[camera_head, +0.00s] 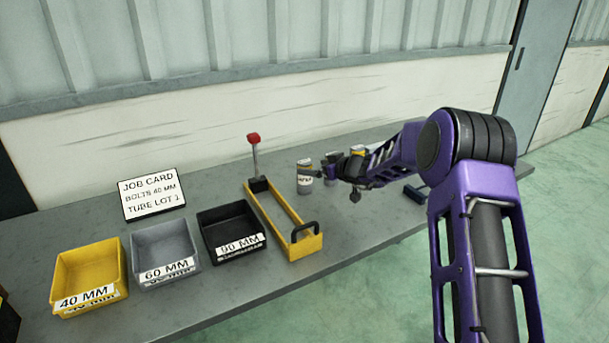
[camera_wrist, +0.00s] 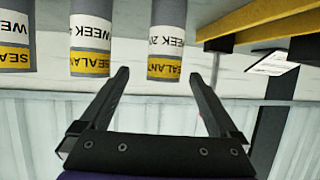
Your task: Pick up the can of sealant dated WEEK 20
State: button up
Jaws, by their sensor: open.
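Three grey sealant cans with white WEEK labels and yellow SEALANT bands show upside down along the top of the wrist view. The right can (camera_wrist: 166,38) reads WEEK and what looks like a 2; the rest curves out of sight. The middle can (camera_wrist: 90,40) reads WEEK, its number hidden. The left can (camera_wrist: 14,40) is cut off by the frame edge. My gripper (camera_wrist: 158,76) is open and empty, and the right can appears between its fingertips in the picture. In the head view one can (camera_head: 304,180) stands on the bench at my gripper; the others are largely hidden by the arm.
A yellow carrier (camera_head: 310,243) with a red-topped lever (camera_head: 254,140) stands left of the cans. Black (camera_head: 230,230), grey (camera_head: 165,252) and yellow (camera_head: 88,278) bins and a job card (camera_head: 152,194) are farther left. A dark blue item (camera_head: 414,192) lies right of the gripper.

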aim_at(304, 183)
jog(key=shift+s+p+x, duration=0.25)
jog(key=shift+p+x, duration=0.65)
jog(key=shift+x, duration=1.85)
jog(key=shift+a+f, duration=0.1)
grip_shut()
